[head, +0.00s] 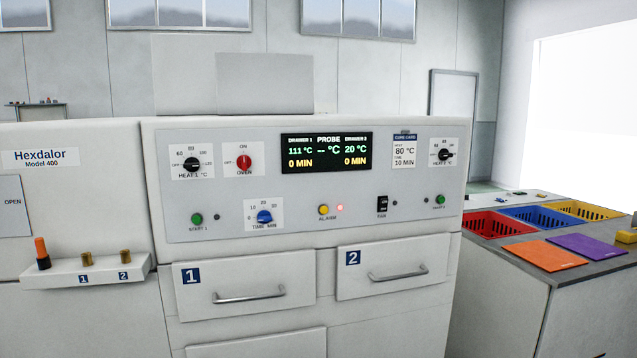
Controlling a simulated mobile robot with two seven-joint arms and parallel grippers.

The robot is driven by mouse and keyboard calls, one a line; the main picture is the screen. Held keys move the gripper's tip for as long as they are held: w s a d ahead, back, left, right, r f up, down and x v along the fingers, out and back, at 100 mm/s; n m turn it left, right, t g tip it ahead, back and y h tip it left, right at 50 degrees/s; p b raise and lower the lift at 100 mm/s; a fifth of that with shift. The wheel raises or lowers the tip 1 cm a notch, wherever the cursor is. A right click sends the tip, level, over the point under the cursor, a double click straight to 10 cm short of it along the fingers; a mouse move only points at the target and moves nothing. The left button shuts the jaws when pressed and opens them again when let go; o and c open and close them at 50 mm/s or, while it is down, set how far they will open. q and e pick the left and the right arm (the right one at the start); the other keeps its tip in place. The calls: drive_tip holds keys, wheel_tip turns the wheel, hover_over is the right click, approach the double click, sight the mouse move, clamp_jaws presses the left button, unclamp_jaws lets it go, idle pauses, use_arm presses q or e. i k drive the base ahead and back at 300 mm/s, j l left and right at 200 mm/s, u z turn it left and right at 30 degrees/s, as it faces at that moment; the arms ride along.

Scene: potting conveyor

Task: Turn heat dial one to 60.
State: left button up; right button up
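Heat dial one (192,164) is a black round knob on a white scale plate at the upper left of the grey control panel (230,220). Its plate is labelled HEAT 1 °C, with OFF at the left, then 60, 80, 100 and 120 going clockwise. The knob's pointer is too small to read with certainty. The display (327,153) reads 111 °C and 0 MIN for drawer 1, and 20 °C and 0 MIN for drawer 2. Neither of my grippers is in view, and nothing touches the dial.
A red oven knob (243,162) sits right of the dial, with a blue time knob (264,217) below. A similar black heat 2 dial (445,154) is at the far right. A ledge (100,270) holds an orange-handled probe (41,253).

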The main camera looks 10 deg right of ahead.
sight(192, 165)
drive_tip(key=i+j, duration=0.2)
drive_tip(key=j, duration=0.15)
drive_tip(key=i+j+z, duration=0.15)
drive_tip(key=j, duration=0.2)
drive_tip(key=i+j, duration=0.2)
drive_tip(key=j, duration=0.2)
drive_tip(key=i+j+z, duration=0.1)
drive_tip(key=j, duration=0.25)
drive_tip(key=i+j, duration=0.2)
drive_tip(key=j, duration=0.2)
drive_tip(key=i+j+z, duration=0.15)
drive_tip(key=j, duration=0.25)
drive_tip(key=i+j, duration=0.1)
drive_tip(key=j, duration=0.3)
drive_tip(key=i+j+z, duration=0.1)
drive_tip(key=j, duration=0.3)
